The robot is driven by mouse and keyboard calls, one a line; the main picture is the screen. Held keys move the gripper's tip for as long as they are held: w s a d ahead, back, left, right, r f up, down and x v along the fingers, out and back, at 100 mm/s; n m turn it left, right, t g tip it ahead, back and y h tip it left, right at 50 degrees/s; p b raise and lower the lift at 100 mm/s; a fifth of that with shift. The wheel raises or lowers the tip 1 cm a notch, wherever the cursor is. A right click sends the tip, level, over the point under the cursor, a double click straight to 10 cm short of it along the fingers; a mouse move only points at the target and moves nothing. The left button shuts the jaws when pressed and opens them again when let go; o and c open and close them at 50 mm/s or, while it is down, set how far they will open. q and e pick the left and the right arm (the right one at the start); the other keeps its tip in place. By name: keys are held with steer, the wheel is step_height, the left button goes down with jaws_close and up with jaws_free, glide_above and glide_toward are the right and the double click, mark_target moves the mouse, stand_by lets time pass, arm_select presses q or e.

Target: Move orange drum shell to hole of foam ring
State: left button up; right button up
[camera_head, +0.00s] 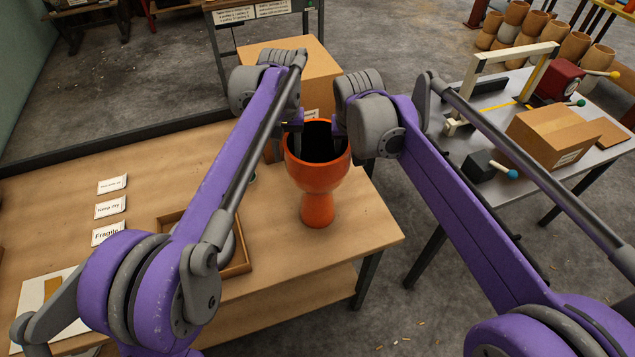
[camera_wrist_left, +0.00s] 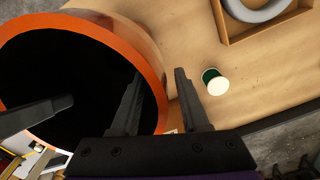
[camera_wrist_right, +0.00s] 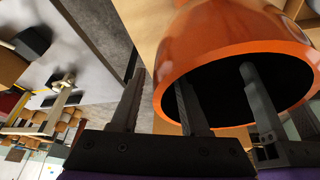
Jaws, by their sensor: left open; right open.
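The orange drum shell (camera_head: 318,170) is a goblet shape and stands upright near the right end of the wooden table, its wide dark mouth facing up. My left gripper (camera_wrist_left: 158,72) is open at the left side of the rim, one finger over the mouth and one outside. My right gripper (camera_head: 341,118) is open at the opposite side; in the right wrist view its fingers (camera_wrist_right: 160,80) likewise lie on either side of the rim. I cannot tell whether any finger touches the shell. A grey ring (camera_wrist_left: 258,17), apparently the foam ring, lies in a shallow wooden tray; my left arm partly hides it in the head view.
The wooden tray (camera_head: 163,226) is left of the drum shell. A small green-and-white cylinder (camera_wrist_left: 215,82) stands between them. A cardboard box (camera_head: 300,75) is behind the shell. Label cards (camera_head: 110,209) lie at left. A grey table (camera_head: 500,175) with another box (camera_head: 553,135) is at right.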

arm_select(q)
jaws_close()
arm_select(e)
jaws_close()
steer(key=shift+d, duration=0.1)
stand_by(1.2)
